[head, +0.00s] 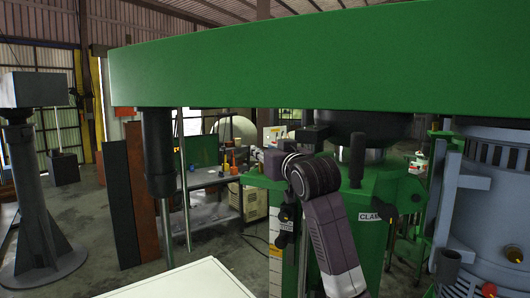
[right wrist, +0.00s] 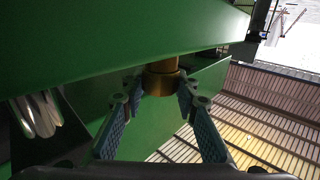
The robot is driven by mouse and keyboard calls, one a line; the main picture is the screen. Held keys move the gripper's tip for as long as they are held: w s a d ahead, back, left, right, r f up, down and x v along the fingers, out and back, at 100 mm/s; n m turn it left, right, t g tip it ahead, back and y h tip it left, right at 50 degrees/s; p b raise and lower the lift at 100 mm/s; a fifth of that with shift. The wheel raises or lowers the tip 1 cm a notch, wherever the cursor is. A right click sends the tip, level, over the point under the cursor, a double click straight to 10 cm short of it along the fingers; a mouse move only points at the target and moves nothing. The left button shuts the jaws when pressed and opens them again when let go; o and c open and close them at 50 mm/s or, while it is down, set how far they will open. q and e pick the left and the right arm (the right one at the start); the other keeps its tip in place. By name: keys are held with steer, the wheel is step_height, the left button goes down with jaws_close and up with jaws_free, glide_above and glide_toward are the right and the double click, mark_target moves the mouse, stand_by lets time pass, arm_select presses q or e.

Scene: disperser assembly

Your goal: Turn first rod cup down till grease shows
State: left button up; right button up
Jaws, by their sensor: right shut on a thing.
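In the right wrist view a brass-coloured cup (right wrist: 161,80) hangs at the underside of a green body. The two blue-padded fingers of my right gripper (right wrist: 160,94) are closed on it from both sides. No grease can be made out around the cup. In the head view my right arm rises from the bottom centre, and its wrist end lies below the large green beam (head: 320,62). The cup cannot be made out there. My left gripper is in neither view.
A dark cylinder (head: 157,150) and a thin rod (head: 184,185) hang below the beam at left. A green stand (head: 372,198) with a clamp label is behind my arm. A grey-blue ribbed machine (head: 488,210) stands at right. A white surface (head: 185,281) lies at the bottom.

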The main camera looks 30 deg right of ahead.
steer(key=shift+m+h, duration=0.4)
steer(key=shift+h, duration=0.4)
steer(key=o, duration=1.1)
steer(key=shift+o, duration=0.2)
steer(key=v, duration=1.2)
steer(key=shift+r, duration=0.25)
